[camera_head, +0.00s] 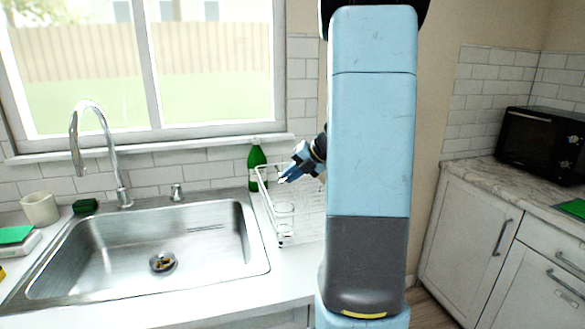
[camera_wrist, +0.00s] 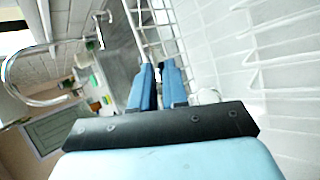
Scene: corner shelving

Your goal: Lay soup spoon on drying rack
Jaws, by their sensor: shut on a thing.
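The white wire drying rack (camera_head: 283,238) stands on the counter right of the sink, partly hidden behind my arm. In the wrist view its wires (camera_wrist: 252,62) fill the right side and run up past the fingers. My gripper (camera_head: 283,178) is over the upper part of the rack, its blue fingers pointing left. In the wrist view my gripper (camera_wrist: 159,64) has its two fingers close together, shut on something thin. The soup spoon is hardly visible; only a small pale bit shows at the fingertips in the head view, and its bowl cannot be made out.
A green bottle (camera_head: 257,166) stands close behind the rack. The steel sink (camera_head: 140,240) with its tall faucet (camera_head: 108,150) lies to the left. A black microwave (camera_head: 541,145) is far right.

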